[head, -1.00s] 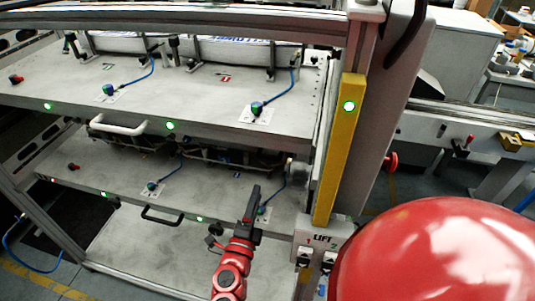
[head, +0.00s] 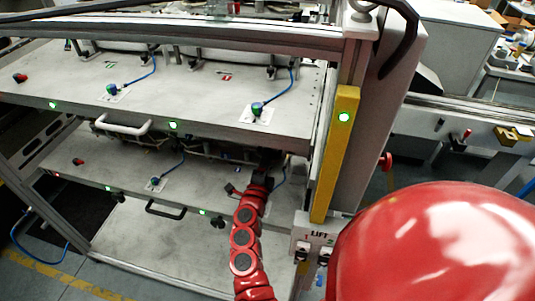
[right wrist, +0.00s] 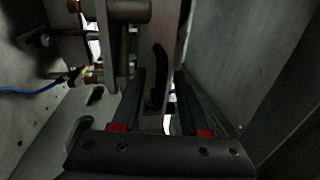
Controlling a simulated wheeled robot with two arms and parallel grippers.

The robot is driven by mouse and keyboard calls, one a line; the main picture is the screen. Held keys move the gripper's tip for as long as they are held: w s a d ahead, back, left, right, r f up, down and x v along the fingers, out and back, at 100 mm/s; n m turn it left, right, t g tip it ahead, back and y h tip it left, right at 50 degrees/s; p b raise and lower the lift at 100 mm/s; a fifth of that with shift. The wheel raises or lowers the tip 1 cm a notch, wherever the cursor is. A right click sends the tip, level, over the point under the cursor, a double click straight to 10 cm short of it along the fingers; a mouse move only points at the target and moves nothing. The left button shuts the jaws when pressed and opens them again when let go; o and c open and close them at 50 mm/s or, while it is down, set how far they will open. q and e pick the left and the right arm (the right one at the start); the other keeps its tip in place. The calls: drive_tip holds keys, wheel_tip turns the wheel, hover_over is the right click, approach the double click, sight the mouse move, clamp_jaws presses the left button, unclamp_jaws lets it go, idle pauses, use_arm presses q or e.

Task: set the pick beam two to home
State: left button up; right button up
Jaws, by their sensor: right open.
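My right gripper (head: 266,162) reaches into the gap between the upper shelf (head: 200,95) and the lower shelf (head: 120,165), near its right end. In the right wrist view its two dark fingers (right wrist: 159,85) are apart. A black curved lever (right wrist: 160,65) stands between and beyond the fingertips; I cannot tell whether they touch it. A metal rod assembly (right wrist: 128,40) is just left of the lever. No label for beam two is readable, so I cannot tell which part it is. My left gripper is not in view.
A grey wall (right wrist: 235,55) is close on the right of the fingers, and a blue hose (right wrist: 30,91) is at left. A yellow post (head: 336,150) and a LIFT switch box (head: 312,236) stand right of the arm. Green lights (head: 173,126) show on the shelf edges.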

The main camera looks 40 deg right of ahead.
clamp_jaws()
idle(1.3)
